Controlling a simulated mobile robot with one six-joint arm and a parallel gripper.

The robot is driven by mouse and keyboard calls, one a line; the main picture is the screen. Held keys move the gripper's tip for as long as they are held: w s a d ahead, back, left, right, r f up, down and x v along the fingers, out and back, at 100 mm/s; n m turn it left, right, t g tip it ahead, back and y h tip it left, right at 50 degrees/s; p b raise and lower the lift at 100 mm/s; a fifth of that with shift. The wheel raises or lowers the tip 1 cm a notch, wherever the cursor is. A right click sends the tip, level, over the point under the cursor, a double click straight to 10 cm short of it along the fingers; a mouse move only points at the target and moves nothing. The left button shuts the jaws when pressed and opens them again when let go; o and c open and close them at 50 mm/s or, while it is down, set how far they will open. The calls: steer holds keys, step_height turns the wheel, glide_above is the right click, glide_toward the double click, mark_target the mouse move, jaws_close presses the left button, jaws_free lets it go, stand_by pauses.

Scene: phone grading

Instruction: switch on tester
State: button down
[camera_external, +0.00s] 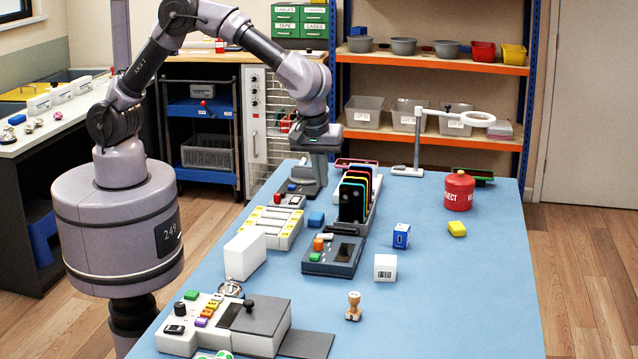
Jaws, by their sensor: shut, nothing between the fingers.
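My gripper (319,178) points down at the far part of the blue table. It is shut and holds nothing. Just beside and below it stands a small dark grey device (299,190) with a red knob; I cannot tell whether the fingers touch it. Nearer the camera is a blue-grey unit (318,268) with a dark screen and orange and green buttons. It looks like the tester, but no label is readable. I cannot see whether its switch is on.
A rack of upright phones (352,200) stands close right of my gripper. A white slotted tray (270,226), white block (245,255) and keypad console (260,320) lie nearer. A ring lamp (417,140) and red reject canister (459,190) stand right. The right front table is clear.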

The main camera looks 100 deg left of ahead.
mark_target(330, 235)
steer(key=b+x, duration=0.1)
steer(key=x, duration=0.3)
steer(key=b+x, duration=0.2)
steer(key=x, duration=0.2)
steer(key=d+b+x, duration=0.1)
steer(key=b+x, duration=0.1)
steer(key=x, duration=0.3)
steer(key=shift+f, duration=0.1)
steer(key=shift+w+f+b, duration=0.15)
steer(key=shift+f+b, duration=0.15)
steer(key=shift+f, duration=0.15)
steer(key=shift+r+p, duration=0.15)
steer(key=shift+p, duration=0.8)
steer(key=shift+w+f+g, duration=0.15)
steer(key=shift+f+g, duration=0.15)
steer(key=shift+f, duration=0.05)
steer(key=shift+b, duration=0.3)
